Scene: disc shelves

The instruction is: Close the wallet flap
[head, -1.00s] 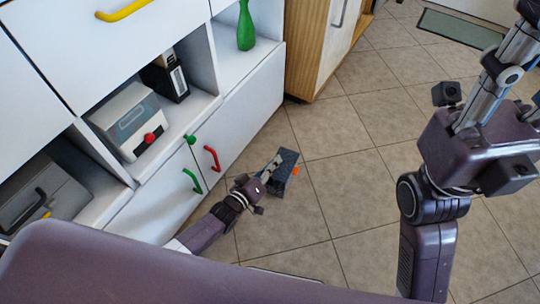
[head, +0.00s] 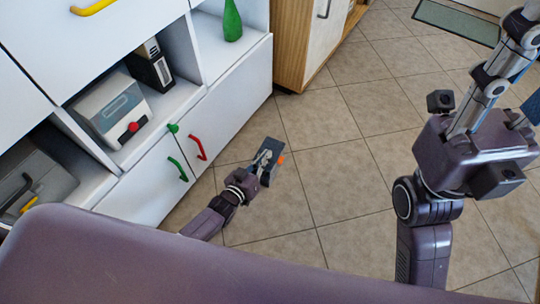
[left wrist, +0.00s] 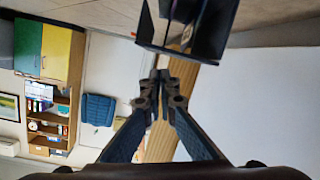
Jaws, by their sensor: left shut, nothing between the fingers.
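In the left wrist view a dark, open box-like shape (left wrist: 208,46), seemingly the wallet, stands at the top with upright inner panels. Which panel is the flap is unclear. My left gripper (head: 264,161) is shut and empty, overlapping the wallet's near left part in the head view. In the left wrist view its closed fingertips (left wrist: 160,78) lie just below the box's lower edge. Contact is unclear.
A white cabinet (head: 235,95) with red and green handles stands left of the left gripper. Its shelves hold a grey box (head: 112,105), a black-and-white item (head: 152,68) and a green vase (head: 232,22). The tiled floor (head: 345,130) right of the wallet is clear.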

